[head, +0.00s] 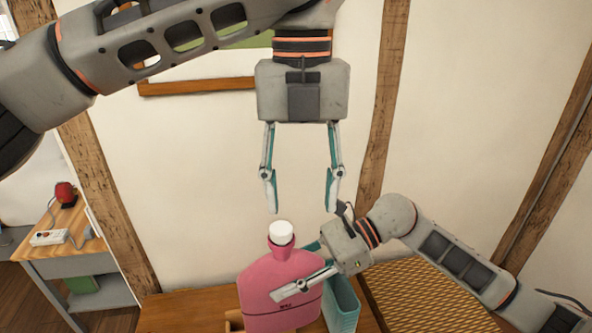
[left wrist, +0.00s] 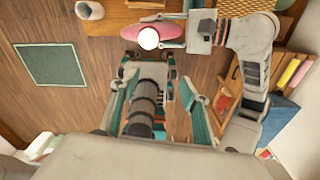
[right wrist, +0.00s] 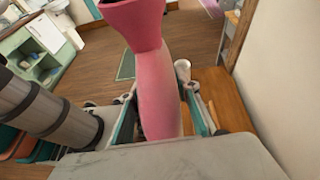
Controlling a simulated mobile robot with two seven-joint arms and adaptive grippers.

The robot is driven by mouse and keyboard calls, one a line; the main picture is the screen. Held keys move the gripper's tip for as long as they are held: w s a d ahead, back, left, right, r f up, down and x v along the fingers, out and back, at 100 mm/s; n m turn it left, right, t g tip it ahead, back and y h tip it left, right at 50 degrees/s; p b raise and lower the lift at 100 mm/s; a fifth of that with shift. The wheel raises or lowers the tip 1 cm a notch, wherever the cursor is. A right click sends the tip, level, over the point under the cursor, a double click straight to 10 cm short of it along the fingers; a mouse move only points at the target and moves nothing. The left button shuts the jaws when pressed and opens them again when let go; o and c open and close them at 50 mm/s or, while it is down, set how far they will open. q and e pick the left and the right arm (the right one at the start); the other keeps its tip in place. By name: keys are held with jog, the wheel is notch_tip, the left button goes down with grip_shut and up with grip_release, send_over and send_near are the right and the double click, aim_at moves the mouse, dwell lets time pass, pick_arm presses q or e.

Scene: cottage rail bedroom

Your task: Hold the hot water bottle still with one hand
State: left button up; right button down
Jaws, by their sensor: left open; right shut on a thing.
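The pink hot water bottle (head: 272,287) stands upright on a wooden surface, with a white cap (head: 281,232) on its neck. It also shows in the left wrist view (left wrist: 168,29) from above and fills the middle of the right wrist view (right wrist: 157,85). My right gripper (head: 300,268) is shut on the bottle's body from the right side, one finger across its front. The other finger is mostly hidden behind the bottle. My left gripper (head: 301,205) is open and empty, pointing down above the cap and apart from it.
A teal container (head: 342,303) stands right beside the bottle. A woven panel (head: 428,295) lies to the right. A side table (head: 50,248) with a power strip (head: 48,238) and a red object (head: 65,193) is at the left. The wall is close behind.

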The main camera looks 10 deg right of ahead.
aim_at(281, 227)
pick_arm(q)
jog(key=r+m+t, duration=0.1)
jog(key=m, duration=0.8)
jog(key=m+t+y, duration=0.1)
jog(key=m, duration=0.9)
jog(key=r+m+t, duration=0.1)
jog(key=m, duration=0.8)
jog(key=shift+w+a+r+m+t+y, duration=0.3)
jog(key=shift+w+a, duration=0.05)
jog(key=shift+f, duration=0.1)
jog(key=x, duration=1.2)
